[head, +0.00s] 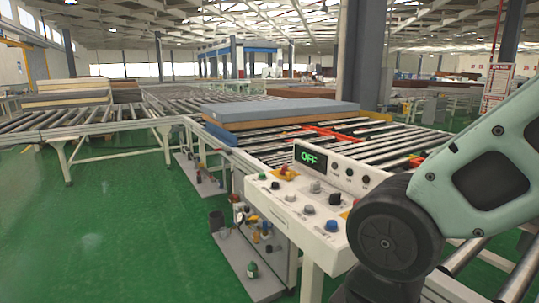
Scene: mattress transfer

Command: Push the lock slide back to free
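A white control panel (300,236) stands in the middle foreground of the head view. Its green-lit display (310,159) reads OFF. The panel carries several knobs and buttons, including a red knob on a yellow base (285,172), a grey knob (315,187), a black knob (335,199) and a blue button (331,226). I cannot tell which part, if any, is the lock slide. My arm fills the right foreground and covers the panel's right end. My gripper is outside the view.
Behind the panel, a grey-topped mattress (265,112) lies on a roller conveyor (400,143). More mattresses (67,91) are stacked at the far left. A low shelf (238,262) with small items stands below the panel. The green floor (100,230) at left is clear.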

